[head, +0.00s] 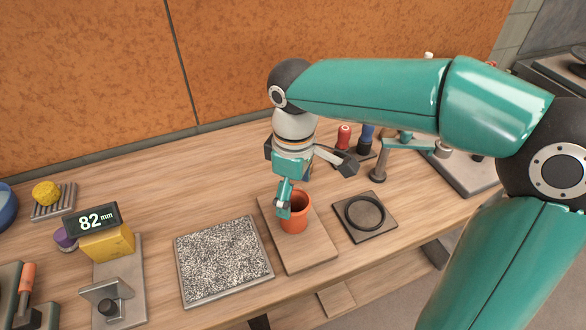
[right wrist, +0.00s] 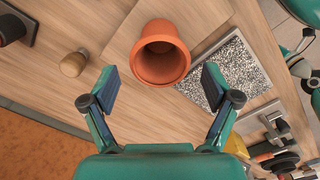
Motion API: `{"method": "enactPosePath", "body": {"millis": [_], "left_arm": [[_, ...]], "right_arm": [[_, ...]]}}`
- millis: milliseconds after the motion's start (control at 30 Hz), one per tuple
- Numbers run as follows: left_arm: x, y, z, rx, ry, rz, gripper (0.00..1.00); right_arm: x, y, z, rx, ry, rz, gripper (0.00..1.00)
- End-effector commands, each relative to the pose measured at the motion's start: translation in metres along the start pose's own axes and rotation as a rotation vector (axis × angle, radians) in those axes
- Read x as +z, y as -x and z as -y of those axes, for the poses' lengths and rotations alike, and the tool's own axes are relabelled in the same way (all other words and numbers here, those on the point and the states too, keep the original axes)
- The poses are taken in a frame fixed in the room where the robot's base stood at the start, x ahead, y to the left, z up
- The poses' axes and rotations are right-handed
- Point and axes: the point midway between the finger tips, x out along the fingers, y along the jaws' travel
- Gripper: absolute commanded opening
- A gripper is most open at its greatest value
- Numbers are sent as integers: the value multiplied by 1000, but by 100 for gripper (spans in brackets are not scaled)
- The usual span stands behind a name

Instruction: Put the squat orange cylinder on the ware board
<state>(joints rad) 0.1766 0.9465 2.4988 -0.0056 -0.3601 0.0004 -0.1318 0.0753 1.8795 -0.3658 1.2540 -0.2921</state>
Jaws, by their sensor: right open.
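The squat orange cylinder (head: 295,219) is a hollow, open-topped cup. It stands upright on the plain wooden ware board (head: 305,254) between the speckled slab and the dark square plate. My right gripper (head: 315,189) is open just above and beside it, and one finger overlaps it in the head view. In the right wrist view, the cylinder (right wrist: 162,55) lies ahead of the gap between the spread fingers (right wrist: 160,90), with clear space to both. Nothing is held.
A speckled slab (head: 222,262) lies left of the board, and a dark plate with a black ring (head: 365,214) lies right. A gauge reading 82 mm (head: 92,220) and a yellow block (head: 108,242) are at the left. Red- and blue-handled tools (head: 344,137) stand behind.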

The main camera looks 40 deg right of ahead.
Motion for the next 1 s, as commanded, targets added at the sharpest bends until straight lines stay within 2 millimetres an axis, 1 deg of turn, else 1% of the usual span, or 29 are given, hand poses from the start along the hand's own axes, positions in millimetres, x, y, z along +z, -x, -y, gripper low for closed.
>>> {"method": "enactPosePath", "body": {"millis": [33,100,200,333,500,1000], "left_arm": [[0,3,-1,0,0,0,40],[0,4,-2,0,0,0,40],[0,6,-2,0,0,0,40],[0,8,-3,0,0,0,40],[0,8,-3,0,0,0,40],[0,8,-3,0,0,0,40]], "right_arm": [[-1,13,0,2,1,-4,87],[-1,26,0,2,0,-4,87],[-1,42,0,1,0,-2,87],[0,54,0,1,0,-1,87],[0,59,0,0,-1,1,87],[0,59,0,0,-1,1,87]]}}
